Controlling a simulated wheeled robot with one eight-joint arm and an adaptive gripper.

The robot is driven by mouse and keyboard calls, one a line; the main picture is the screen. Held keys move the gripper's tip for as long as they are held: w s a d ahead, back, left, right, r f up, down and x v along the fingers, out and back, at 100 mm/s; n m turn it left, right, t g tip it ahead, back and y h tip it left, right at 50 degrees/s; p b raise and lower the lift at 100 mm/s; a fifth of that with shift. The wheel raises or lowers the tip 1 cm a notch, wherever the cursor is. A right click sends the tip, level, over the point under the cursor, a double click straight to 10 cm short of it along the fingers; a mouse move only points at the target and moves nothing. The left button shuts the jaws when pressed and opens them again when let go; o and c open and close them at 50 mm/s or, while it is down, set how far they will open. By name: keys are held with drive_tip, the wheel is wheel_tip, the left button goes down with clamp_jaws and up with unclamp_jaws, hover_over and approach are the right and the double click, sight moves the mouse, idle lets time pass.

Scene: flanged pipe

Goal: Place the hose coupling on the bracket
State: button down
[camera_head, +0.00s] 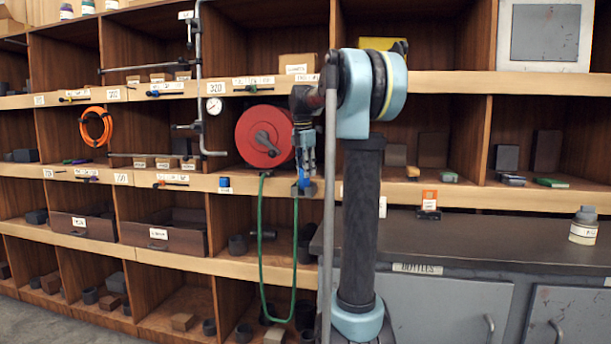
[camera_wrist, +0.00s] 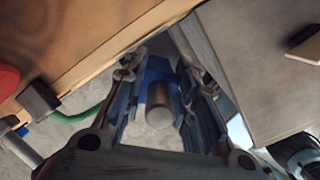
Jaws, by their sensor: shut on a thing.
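My gripper (camera_head: 304,183) points down in front of the shelf's front edge, below and right of the red hose reel (camera_head: 265,136). It is shut on the blue hose coupling (camera_wrist: 159,70), which shows between the fingers in the wrist view with a grey cylindrical end. A green hose (camera_head: 261,235) hangs in a long loop from the reel and rises to the coupling. A small dark grey block (camera_wrist: 38,98), possibly the bracket, projects by the wooden edge left of the fingers in the wrist view, apart from the coupling. In the head view the fingers and arm partly hide this area.
A grey cabinet (camera_head: 480,235) with a dark top stands right of my arm. The wooden shelf edge (camera_wrist: 100,50) runs close to the fingers.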

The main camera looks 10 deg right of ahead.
drive_tip(key=shift+w+a+g, duration=0.1)
drive_tip(key=shift+w+g, duration=0.3)
drive_tip(key=shift+f, duration=0.75)
drive_tip(key=c, duration=1.3)
unclamp_jaws()
wheel_tip(320, 180, up, 12)
drive_tip(key=a, duration=0.1)
drive_tip(key=shift+s+a, duration=0.35)
drive_tip(key=shift+f, duration=0.1)
